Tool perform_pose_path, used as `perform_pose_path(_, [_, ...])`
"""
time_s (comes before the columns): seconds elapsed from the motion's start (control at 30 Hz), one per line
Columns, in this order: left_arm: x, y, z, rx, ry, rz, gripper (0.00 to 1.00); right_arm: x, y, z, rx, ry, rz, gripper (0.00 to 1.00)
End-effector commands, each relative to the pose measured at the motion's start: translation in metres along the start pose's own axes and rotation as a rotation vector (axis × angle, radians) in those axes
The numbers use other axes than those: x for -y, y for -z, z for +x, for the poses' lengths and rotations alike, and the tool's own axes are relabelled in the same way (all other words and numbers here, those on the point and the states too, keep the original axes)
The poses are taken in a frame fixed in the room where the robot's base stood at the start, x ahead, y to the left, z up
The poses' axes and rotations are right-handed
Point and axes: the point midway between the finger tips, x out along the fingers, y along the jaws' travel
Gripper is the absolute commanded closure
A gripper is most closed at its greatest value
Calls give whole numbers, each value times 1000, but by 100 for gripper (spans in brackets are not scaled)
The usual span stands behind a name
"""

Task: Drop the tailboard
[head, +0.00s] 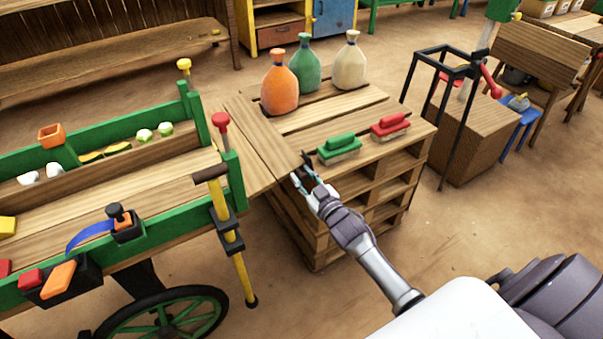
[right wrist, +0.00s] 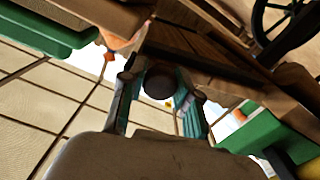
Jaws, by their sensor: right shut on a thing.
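The tailboard (head: 262,140) is a wooden board at the right end of the green-sided cart (head: 238,180). It slopes out from the cart's end, with its far edge by the pallet stack. My right gripper (head: 303,178) is at the tailboard's near outer corner. In the right wrist view, a dark round knob (right wrist: 159,82) sits between the two fingers, and the gripper is shut on it. Wooden boards show just behind the knob. Whether the tailboard touches the pallets cannot be told. My left gripper is out of view.
A pallet stack (head: 345,215) stands right of the cart, bearing three sacks (head: 280,85), a green brush (head: 338,145) and a red brush (head: 390,125). A red-topped pin (head: 221,122) and a yellow-topped pin (head: 184,66) stand at the cart's end. A yellow prop (head: 228,235) hangs there.

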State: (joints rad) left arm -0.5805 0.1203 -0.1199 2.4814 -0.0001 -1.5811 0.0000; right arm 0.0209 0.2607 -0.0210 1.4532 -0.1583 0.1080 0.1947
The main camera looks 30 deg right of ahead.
Motion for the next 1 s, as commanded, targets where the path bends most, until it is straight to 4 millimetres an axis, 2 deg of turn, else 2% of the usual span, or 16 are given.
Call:
perform_pose_path(0.2, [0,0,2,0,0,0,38,1,-7,0,2,0,34,100])
perform_pose_path(0.6, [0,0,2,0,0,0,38,1,-7,0,2,0,37,100])
perform_pose_path(0.63, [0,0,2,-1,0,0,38,1,-7,0,2,0,37,64])
perform_pose_path(0.77, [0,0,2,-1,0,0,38,1,-6,0,1,0,38,42])
perform_pose_path(1.0, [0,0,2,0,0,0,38,1,-6,0,1,0,38,42])
